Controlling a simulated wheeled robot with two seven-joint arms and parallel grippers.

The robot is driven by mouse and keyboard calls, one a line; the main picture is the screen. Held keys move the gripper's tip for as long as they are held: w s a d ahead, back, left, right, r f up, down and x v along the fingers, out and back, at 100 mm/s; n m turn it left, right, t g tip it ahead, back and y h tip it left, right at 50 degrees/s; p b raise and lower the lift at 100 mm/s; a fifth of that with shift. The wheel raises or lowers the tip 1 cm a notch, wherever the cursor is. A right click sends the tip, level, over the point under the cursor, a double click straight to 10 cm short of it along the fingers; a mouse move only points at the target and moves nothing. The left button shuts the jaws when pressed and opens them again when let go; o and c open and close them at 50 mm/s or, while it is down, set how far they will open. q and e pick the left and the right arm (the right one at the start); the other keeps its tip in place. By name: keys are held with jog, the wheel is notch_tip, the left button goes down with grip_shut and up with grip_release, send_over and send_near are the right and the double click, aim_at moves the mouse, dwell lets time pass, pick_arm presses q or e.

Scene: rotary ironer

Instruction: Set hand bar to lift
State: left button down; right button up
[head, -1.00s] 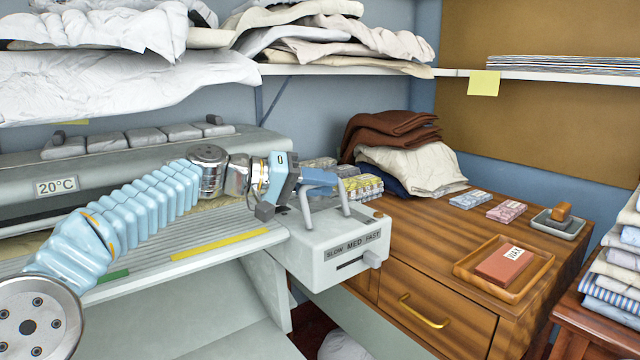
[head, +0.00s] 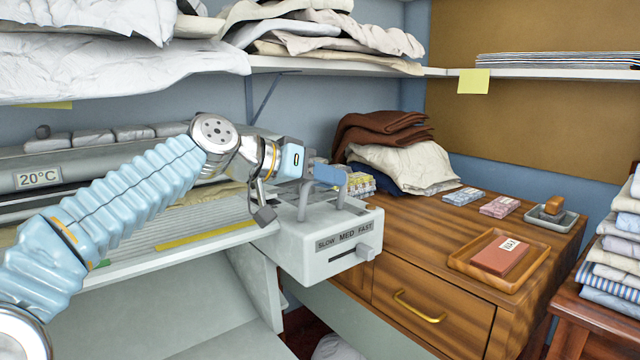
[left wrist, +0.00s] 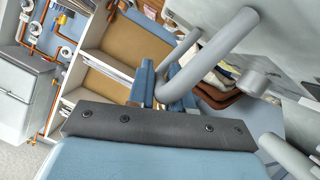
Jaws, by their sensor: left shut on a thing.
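The hand bar (head: 303,203) is a grey U-shaped tube that stands on top of the light grey control box (head: 325,265). It stands close to upright, leaning slightly right in the head view. My left gripper (head: 322,173) comes in from the left and is shut on the bar's upper part, which its blue fingers partly hide. In the left wrist view the grey bar (left wrist: 212,62) runs into the closed fingers (left wrist: 148,85). The box front reads SLOW, MED, FAST, with a slider knob (head: 364,251) at the right end. My right gripper is out of view.
The ironer's bed with a yellow strip (head: 205,234) lies left of the box. Folded cloths (head: 395,150) lie behind. A laden shelf (head: 330,65) runs above.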

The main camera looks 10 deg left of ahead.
pick_arm(q)
jog(key=shift+s+d+f+m+t+y+b, duration=0.25)
jog(key=shift+s+d+m+t+y+b, duration=0.15)
jog(key=shift+m, duration=0.3)
jog(key=shift+d, duration=0.1)
jog(key=c, duration=1.1)
grip_release()
jog(key=b+v, duration=0.1)
jog(key=v, duration=1.2)
jog(key=shift+s+a+r, duration=0.2)
jog(key=shift+a+r, duration=0.05)
